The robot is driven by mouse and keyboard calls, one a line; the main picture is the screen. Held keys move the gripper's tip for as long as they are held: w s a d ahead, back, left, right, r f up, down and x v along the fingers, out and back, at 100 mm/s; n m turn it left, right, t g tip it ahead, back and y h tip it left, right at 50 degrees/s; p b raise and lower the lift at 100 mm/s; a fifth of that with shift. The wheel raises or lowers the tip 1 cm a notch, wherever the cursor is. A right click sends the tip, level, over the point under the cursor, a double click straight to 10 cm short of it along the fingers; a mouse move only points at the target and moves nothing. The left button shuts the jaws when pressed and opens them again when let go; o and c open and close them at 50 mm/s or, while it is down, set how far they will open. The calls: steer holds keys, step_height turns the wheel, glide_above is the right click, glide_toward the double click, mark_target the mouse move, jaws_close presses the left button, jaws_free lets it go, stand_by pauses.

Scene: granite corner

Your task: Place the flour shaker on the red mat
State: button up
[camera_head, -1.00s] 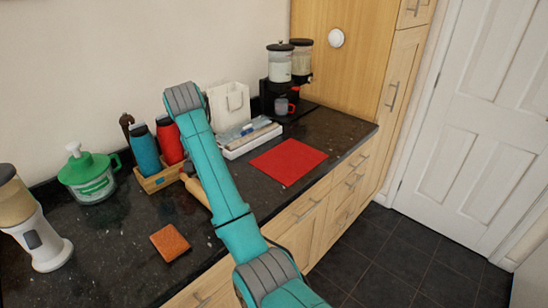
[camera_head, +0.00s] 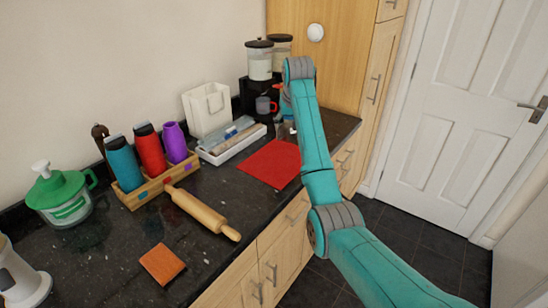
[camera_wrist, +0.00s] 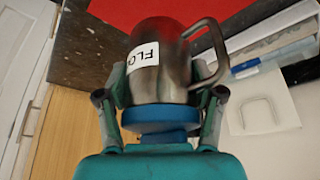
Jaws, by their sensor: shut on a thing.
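The flour shaker (camera_wrist: 160,75) is a metal cup with a handle, a white label reading "FLO" and a blue end (camera_wrist: 158,118) towards my wrist. My gripper (camera_wrist: 163,92) is shut on it, one finger on each side. In the head view the shaker (camera_head: 284,131) shows only in part beside my arm, at the mat's far edge; my arm hides much of it. The red mat (camera_head: 266,164) lies flat on the dark counter; it also shows at the top of the wrist view (camera_wrist: 205,10). I cannot tell if the shaker touches anything below.
A white tray (camera_head: 216,158) with packets lies left of the mat. A black dispenser stand with a cup (camera_head: 264,106) is behind it.

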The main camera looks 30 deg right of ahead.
mark_target(290, 138)
step_height(290, 138, down, 10)
steer(key=shift+r, duration=0.1)
stand_by(0.4)
steer(key=o, duration=1.5)
steer(key=v, duration=1.2)
